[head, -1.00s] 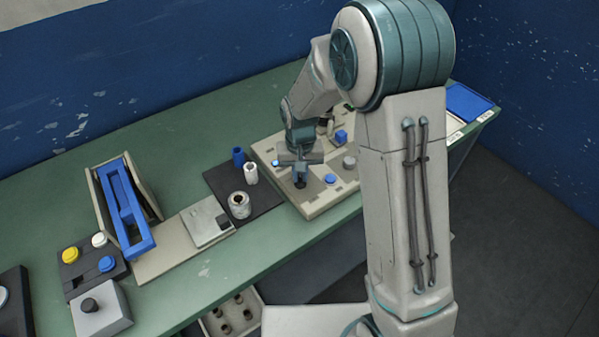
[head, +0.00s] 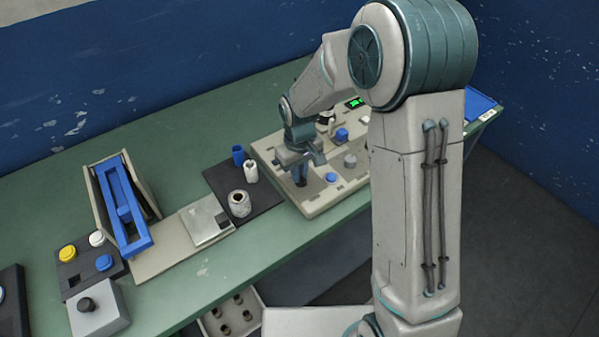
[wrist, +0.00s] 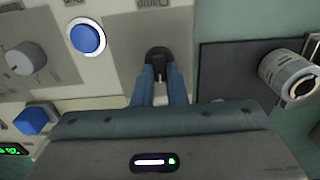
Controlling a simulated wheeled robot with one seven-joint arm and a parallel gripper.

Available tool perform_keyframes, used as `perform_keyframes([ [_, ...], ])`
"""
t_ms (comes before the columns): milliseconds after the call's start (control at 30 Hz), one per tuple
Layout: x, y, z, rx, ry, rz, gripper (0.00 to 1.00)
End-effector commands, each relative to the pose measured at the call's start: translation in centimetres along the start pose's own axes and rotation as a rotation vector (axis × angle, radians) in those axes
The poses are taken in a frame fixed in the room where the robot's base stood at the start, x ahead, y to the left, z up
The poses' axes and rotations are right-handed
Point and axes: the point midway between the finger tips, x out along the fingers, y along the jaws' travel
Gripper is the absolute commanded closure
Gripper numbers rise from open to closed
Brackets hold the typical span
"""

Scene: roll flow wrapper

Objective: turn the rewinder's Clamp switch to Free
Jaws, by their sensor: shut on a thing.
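The Clamp switch is a black knob (wrist: 157,55) on a light grey panel patch at the top middle of the wrist view, beside an upside-down, partly cut-off label. My gripper (wrist: 158,74) points down at the panel, with its two blue fingers shut on the black switch. In the head view my gripper (head: 299,180) is at the near left part of the beige rewinder panel (head: 318,203) and covers the switch. The fingers hide part of the knob, and I cannot tell which setting it points to.
A blue round button (wrist: 87,39), a grey dial (wrist: 25,58) and a blue square knob (wrist: 35,119) are on the same panel. A dark mat with a white roll (head: 239,204) lies left of the panel. Open green tabletop (head: 190,130) lies behind.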

Motion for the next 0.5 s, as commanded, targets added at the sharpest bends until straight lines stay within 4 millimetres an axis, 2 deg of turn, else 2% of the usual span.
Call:
perform_keyframes([
  [500, -0.07, -0.32, 0.09, -0.417, -0.001, -0.001, 1.00],
])
